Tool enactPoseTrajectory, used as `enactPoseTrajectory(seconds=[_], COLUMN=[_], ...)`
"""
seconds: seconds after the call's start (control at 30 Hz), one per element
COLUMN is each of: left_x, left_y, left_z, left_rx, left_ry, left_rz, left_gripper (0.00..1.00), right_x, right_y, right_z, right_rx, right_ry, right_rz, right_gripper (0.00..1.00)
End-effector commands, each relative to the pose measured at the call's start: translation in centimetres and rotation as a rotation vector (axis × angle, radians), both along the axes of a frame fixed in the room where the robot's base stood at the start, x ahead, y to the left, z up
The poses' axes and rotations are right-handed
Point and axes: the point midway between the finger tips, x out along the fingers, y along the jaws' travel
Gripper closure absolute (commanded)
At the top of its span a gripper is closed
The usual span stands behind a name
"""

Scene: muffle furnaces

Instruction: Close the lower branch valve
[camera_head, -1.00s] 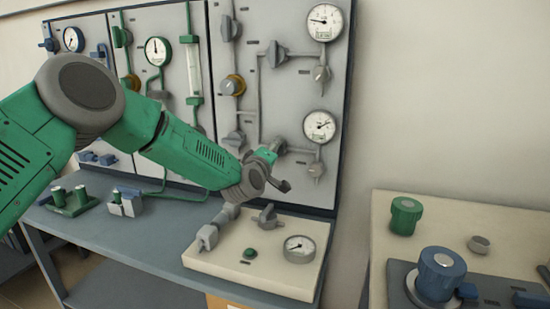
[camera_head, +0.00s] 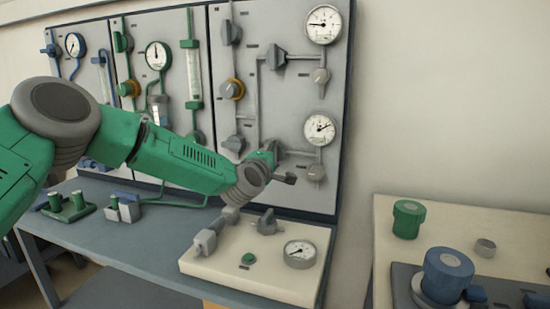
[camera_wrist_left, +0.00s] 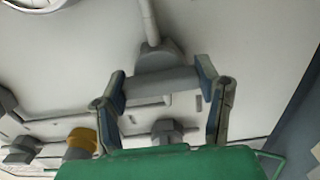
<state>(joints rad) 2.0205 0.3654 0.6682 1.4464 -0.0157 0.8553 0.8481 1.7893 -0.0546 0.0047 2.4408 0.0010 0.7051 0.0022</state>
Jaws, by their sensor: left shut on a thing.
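The lower branch valve shows in the left wrist view as a grey bar handle (camera_wrist_left: 160,86) on a rounded grey body (camera_wrist_left: 158,58), with a pipe leading up from it. My left gripper (camera_wrist_left: 163,77) has one finger at each end of the bar and is shut on it. In the head view my left gripper (camera_head: 279,163) is at the lower part of the right-hand grey panel (camera_head: 295,95), below and left of the lower gauge (camera_head: 319,128). There the gripper and wrist hide most of the valve. My right gripper is not in view.
The upper branch valve (camera_head: 277,56) and upper gauge (camera_head: 324,24) are above. A small grey knob (camera_head: 316,173) is close to the right of my gripper. Below is a cream box (camera_head: 215,268) with a gauge (camera_head: 300,253). A second bench with a blue knob (camera_head: 447,272) stands right.

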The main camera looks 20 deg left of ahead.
Motion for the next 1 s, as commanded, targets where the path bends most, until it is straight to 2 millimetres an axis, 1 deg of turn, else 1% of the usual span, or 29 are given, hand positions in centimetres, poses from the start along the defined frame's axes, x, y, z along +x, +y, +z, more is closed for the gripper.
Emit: enactPoseTrajectory(seconds=[0.03,0.23,0.27,0.3,0.57,0.67,0.77,0.83,1.0], left_x=[0.1,0.0,0.0,0.0,0.0,-0.4,-1.4,-2.5,-5.8], left_y=[0.4,0.4,0.4,0.4,0.1,0.1,0.2,0.2,0.4], left_z=[-0.1,-0.2,-0.2,-0.2,-0.1,-0.1,-0.1,-0.1,-0.2], left_rx=[-0.004,-0.004,-0.004,-0.004,-0.001,-0.001,-0.001,-0.002,-0.004], left_ry=[0.001,0.003,0.003,0.003,0.002,0.002,0.004,0.003,0.004], left_rz=[0.008,0.008,0.008,0.007,0.003,0.002,0.001,0.000,0.002], left_gripper=[0.71,0.71,0.36,0.21,0.21,0.21,0.21,0.21,0.21], right_x=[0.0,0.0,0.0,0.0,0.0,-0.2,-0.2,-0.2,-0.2], right_y=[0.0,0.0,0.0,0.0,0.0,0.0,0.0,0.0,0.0], right_z=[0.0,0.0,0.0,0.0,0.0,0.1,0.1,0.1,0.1], right_rx=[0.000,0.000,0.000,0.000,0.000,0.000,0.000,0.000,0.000], right_ry=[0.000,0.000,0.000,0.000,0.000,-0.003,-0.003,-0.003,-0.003], right_rz=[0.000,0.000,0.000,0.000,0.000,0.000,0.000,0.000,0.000], right_gripper=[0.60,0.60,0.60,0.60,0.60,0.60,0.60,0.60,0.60])
